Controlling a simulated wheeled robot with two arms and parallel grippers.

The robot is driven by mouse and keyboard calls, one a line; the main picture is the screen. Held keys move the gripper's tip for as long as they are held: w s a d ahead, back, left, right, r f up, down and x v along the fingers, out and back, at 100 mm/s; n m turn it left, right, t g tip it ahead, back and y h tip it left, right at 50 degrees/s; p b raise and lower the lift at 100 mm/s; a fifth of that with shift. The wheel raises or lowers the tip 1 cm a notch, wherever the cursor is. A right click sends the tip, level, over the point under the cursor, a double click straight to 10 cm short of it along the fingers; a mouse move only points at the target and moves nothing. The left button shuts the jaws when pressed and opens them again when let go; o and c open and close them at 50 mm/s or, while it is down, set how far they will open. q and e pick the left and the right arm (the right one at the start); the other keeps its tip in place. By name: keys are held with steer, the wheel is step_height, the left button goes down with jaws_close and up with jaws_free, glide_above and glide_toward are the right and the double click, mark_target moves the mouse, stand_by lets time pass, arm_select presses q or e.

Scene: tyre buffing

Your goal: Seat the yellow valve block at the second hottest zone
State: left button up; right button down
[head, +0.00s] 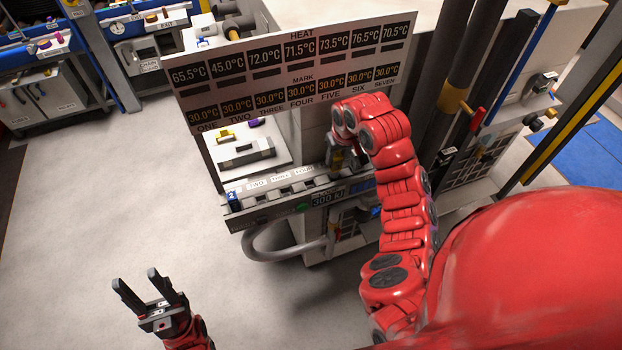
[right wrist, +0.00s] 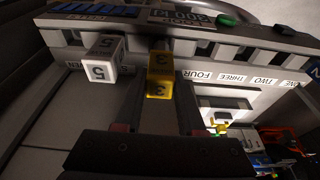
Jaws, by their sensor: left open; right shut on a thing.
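A heat board (head: 300,75) in the head view reads 65.5, 45.0, 72.0, 71.5, 73.5, 76.5 and 70.5 °C for zones one to seven. The yellow valve block (right wrist: 159,75), marked 3, is between the fingers of my right gripper (right wrist: 160,118). It is at the slotted rail (right wrist: 225,48), left of the FOUR label in the right wrist view; the label behind it is hidden. I cannot tell how deep it sits. In the head view my right gripper (head: 337,158) is partly hidden by its arm. My left gripper (head: 150,288) is open and empty above the floor.
A white block marked 5 (right wrist: 98,60) stands at the rail near the yellow block. A blue block marked 2 (head: 233,197) is at the rail's left end. A grey hose (head: 268,252) curves below. Floor at left is clear.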

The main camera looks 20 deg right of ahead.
mark_target(335, 164)
steer(key=shift+s+b+x, duration=0.2)
steer(key=shift+b+x, duration=0.25)
steer(key=shift+x, duration=0.35)
steer(key=shift+s+b+x, duration=0.2)
steer(key=shift+b+x, duration=0.2)
steer(key=shift+x, duration=0.35)
steer(key=shift+c, duration=2.2)
jaws_free()
steer(key=shift+w, duration=0.1)
steer(key=shift+r, duration=0.1)
steer(key=p+v, duration=0.1)
steer(key=v, duration=0.2)
steer(key=w+p+v, duration=0.1)
steer(key=p+v, duration=0.1)
steer(key=v, duration=0.1)
steer(key=shift+w+r, duration=0.15)
steer(key=shift+w, duration=0.1)
steer(key=shift+r, duration=0.3)
steer(key=shift+v, duration=0.8)
steer(key=shift+w, duration=0.15)
